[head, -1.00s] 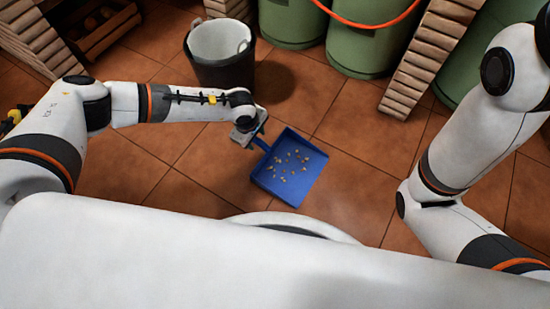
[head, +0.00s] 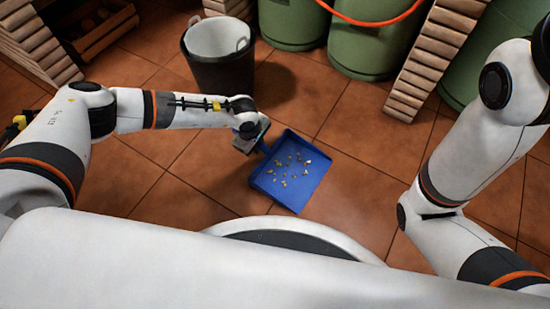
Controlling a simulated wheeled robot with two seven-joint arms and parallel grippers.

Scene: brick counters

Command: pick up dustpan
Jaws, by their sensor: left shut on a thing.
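The blue dustpan (head: 292,198) is in the middle of the head view, over the tiled floor. Several small tan bits (head: 291,169) lie in its pan. Its handle end points up and left to my left gripper (head: 254,143), which is shut on it. The fingertips and most of the handle are hidden by the wrist. I cannot tell whether the pan touches the floor. My right arm comes in from the right, but its gripper is out of view.
A black bin (head: 220,67) with a light liner stands behind my left gripper. Green gas cylinders (head: 368,45) and brick supports (head: 432,55) line the back. A wooden crate (head: 100,28) is at the back left. Floor tiles (head: 355,140) right of the dustpan are clear.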

